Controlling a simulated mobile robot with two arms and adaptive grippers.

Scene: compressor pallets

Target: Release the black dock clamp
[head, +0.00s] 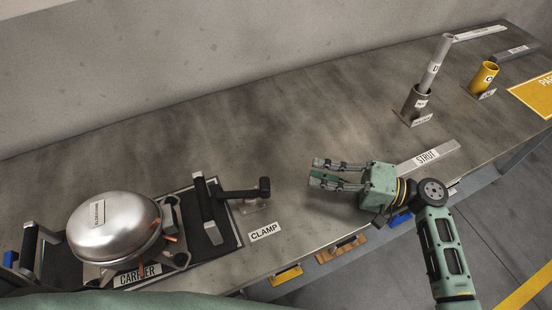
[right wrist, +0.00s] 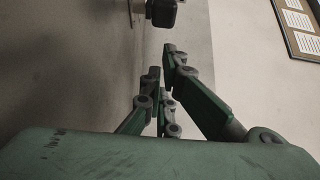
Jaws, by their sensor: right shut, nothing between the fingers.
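The black dock clamp (head: 240,193) is at the right edge of the carrier (head: 228,239), beside the label reading CLAMP. Its arm runs to the right and ends in a black block. A black block, probably the clamp's end, shows at the top of the right wrist view (right wrist: 162,12). My right gripper (head: 316,172) is to the right of the clamp, with its fingers pointing left towards it. It is shut, empty and clear of the clamp. My left gripper is not in view.
A silver compressor (head: 113,225) sits on the carrier. A grey bar labelled STRUT (head: 435,154) lies near the right gripper. Grey tubes (head: 436,62) and a yellow cup (head: 484,75) stand at the far right. The bench (head: 190,125) behind the clamp is clear.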

